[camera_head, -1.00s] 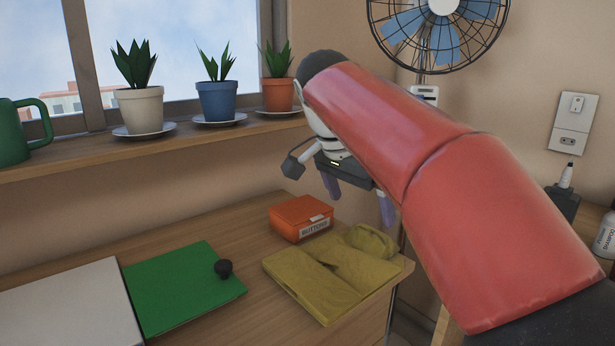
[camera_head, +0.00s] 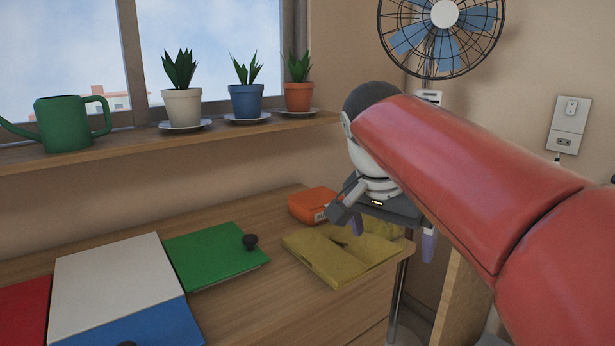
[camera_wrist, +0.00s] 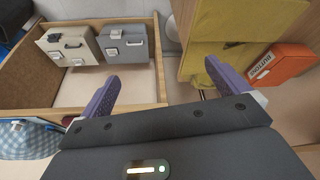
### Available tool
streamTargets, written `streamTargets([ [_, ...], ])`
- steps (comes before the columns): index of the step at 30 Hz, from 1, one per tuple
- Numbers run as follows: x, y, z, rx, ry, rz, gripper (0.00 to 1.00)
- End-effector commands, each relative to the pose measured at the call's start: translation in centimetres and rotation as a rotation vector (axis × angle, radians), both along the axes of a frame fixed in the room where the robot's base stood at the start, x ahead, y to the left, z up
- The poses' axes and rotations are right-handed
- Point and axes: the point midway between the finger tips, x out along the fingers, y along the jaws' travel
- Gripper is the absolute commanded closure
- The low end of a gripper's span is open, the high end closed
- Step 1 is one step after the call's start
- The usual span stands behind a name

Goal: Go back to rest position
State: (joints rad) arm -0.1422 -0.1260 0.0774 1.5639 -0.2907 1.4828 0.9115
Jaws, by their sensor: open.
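My gripper (camera_head: 392,233) hangs below my red arm near the right end of the wooden dresser top. It is raised above the folded yellow cloth (camera_head: 335,255) and a little to its right. In the wrist view my gripper (camera_wrist: 161,72) shows two purple fingers spread wide with nothing between them. The yellow cloth (camera_wrist: 222,38) lies beyond the right finger there. My arm hides part of the wall and the dresser's right side in the head view.
An orange box (camera_head: 310,204) labelled buttons stands behind the cloth. Green (camera_head: 212,252), white (camera_head: 115,283), blue and red panels lie left. A wooden open compartment (camera_wrist: 100,106) holds beige (camera_wrist: 72,44) and grey (camera_wrist: 130,43) boxes. A fan (camera_head: 440,35) stands behind.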

Motion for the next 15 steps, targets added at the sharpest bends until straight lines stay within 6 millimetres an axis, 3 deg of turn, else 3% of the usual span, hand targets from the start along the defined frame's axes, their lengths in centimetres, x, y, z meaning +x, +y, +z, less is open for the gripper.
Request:
streamTargets([
  [8, -5.9, -1.6, -4.7, 0.008, -0.010, 0.263, 0.00],
  [15, -13.0, -2.6, -12.9, -0.006, -0.075, 0.565, 0.00],
])
